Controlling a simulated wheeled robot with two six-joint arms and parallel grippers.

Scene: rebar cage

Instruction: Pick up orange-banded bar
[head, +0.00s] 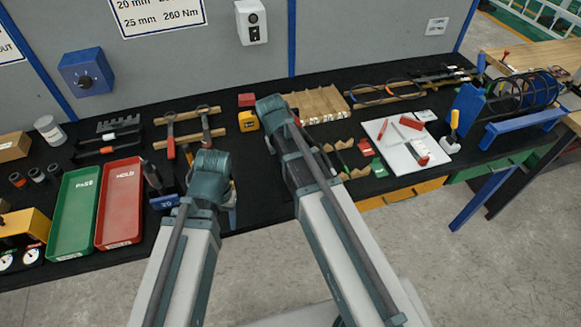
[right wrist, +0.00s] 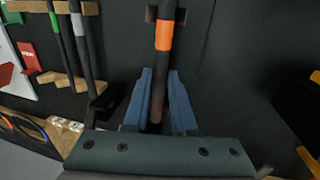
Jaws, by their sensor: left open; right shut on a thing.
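The orange-banded bar (right wrist: 163,38) is a dark rod with a bright orange band, in the right wrist view. It runs down from the top edge between the two blue fingers of my right gripper (right wrist: 160,76), which is shut on it. The bar's lower end shows between the fingers. In the head view my right forearm hides this gripper and I cannot make out the orange band. My left gripper (head: 229,203) is open, partly hidden behind its wrist, near the table's front edge, away from the bar.
A green-banded bar (right wrist: 53,22) and a grey-banded bar (right wrist: 77,24) lie on wooden rests to the left in the wrist view. The head view shows a green tray (head: 74,210), a red tray (head: 119,203), a white board (head: 396,155) and a blue stand holding a rebar cage (head: 508,92).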

